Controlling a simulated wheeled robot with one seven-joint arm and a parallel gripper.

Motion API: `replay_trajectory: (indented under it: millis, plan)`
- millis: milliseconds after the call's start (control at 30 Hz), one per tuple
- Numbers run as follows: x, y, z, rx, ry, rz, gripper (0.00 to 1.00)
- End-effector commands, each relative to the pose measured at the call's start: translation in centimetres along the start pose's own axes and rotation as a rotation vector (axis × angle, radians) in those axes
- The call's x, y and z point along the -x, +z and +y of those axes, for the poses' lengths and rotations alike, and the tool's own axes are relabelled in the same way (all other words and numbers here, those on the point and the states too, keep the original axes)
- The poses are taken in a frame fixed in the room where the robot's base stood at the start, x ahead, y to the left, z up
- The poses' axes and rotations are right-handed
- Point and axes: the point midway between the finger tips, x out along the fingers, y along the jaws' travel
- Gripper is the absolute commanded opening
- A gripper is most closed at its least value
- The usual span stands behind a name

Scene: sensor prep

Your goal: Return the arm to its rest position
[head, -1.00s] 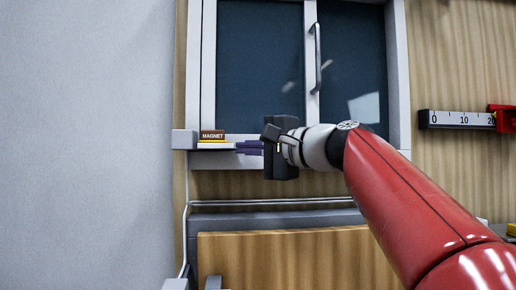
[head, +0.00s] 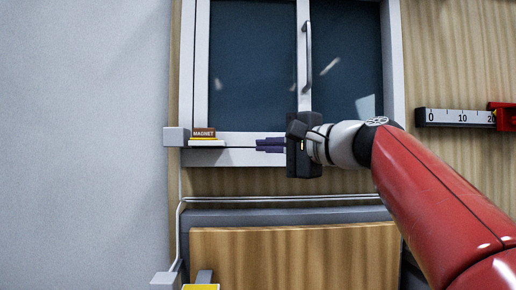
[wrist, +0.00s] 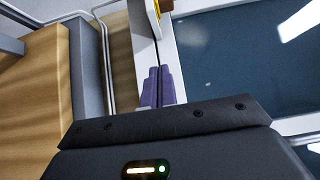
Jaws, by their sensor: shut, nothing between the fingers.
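My gripper (head: 258,145) is in front of the lower part of the window, its purple fingers pointing left. The fingers lie together with nothing between them; they also show side by side in the wrist view (wrist: 158,72). My red and white arm reaches in from the lower right. A brown block labelled MAGNET (head: 204,132), with a yellow base, sits left of the fingertips, apart from them. The wrist view shows a small yellow and brown piece at its top edge, probably the same block.
A window (head: 255,60) with a vertical handle (head: 308,55) is behind my gripper. A grey box (head: 176,137) is left of the magnet. A wooden panel (head: 295,258) stands below, with a yellow item (head: 200,287) at the bottom edge. A ruler (head: 455,117) with a red slider is at right.

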Motion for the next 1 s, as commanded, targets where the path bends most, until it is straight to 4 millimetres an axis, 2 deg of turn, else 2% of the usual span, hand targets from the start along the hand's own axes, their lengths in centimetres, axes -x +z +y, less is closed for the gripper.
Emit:
replay_trajectory:
  millis: [100,300,467,667,767,833,867,1000]
  plan:
    - [2.2,-0.2,0.2,0.001,0.0,0.007,0.0]
    - [5.5,-0.3,0.1,0.001,0.0,0.008,0.0]
    - [6.8,-0.3,0.1,-0.001,0.0,0.006,0.0]
    - [7.1,-0.1,0.5,0.004,0.015,0.01,0.0]
    - [7.0,0.3,3.0,0.03,0.089,0.035,0.0]
    - [7.3,1.0,6.4,0.07,0.187,0.061,0.0]
    - [7.5,1.3,8.2,0.093,0.24,0.071,0.0]
    - [10.0,3.7,18.2,0.251,0.528,0.09,0.0]
